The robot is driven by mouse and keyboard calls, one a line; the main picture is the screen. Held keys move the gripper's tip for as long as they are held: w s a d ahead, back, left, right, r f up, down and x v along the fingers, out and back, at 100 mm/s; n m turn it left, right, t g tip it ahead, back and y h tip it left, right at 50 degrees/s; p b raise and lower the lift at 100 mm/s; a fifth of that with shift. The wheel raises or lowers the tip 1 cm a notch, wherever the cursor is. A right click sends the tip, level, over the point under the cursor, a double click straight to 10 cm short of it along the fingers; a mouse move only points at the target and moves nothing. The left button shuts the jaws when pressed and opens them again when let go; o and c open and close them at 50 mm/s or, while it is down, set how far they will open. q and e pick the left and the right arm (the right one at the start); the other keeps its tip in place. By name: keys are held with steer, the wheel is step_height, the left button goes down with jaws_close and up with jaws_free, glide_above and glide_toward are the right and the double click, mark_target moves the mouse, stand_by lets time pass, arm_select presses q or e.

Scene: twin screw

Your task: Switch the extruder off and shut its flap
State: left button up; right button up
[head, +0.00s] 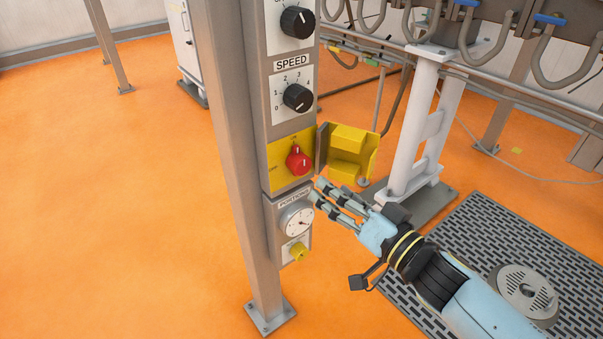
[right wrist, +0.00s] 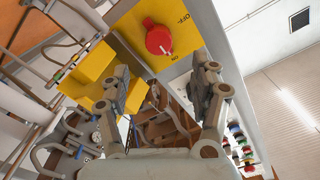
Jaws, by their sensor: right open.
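The red switch knob (head: 298,161) sits on a yellow plate (head: 277,159) on the control column. Its white mark points up at the ON label; OFF is to the left. In the right wrist view the knob (right wrist: 158,39) shows clear and its mark points at ON. The yellow flap (head: 350,142) stands open, swung out to the right of the plate; it also shows in the right wrist view (right wrist: 90,67). My right gripper (head: 318,190) is open and empty, just below and right of the knob, apart from it. My left gripper is out of view.
Above the plate are black knobs, one marked SPEED (head: 298,97). Below are a POSITIONS dial (head: 297,221) and a small yellow knob (head: 298,252). A white machine stand (head: 412,130) rises behind the flap.

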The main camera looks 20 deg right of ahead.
mark_target(304, 167)
steer(key=b+x, duration=0.1)
steer(key=x, duration=0.8)
steer(key=shift+d+f, duration=0.1)
steer(key=shift+f, duration=0.05)
steer(key=shift+w+a+b, duration=0.2)
steer(key=shift+w+b, duration=0.15)
steer(key=shift+w, duration=0.3)
steer(key=c, duration=1.1)
steer(key=shift+c, duration=0.2)
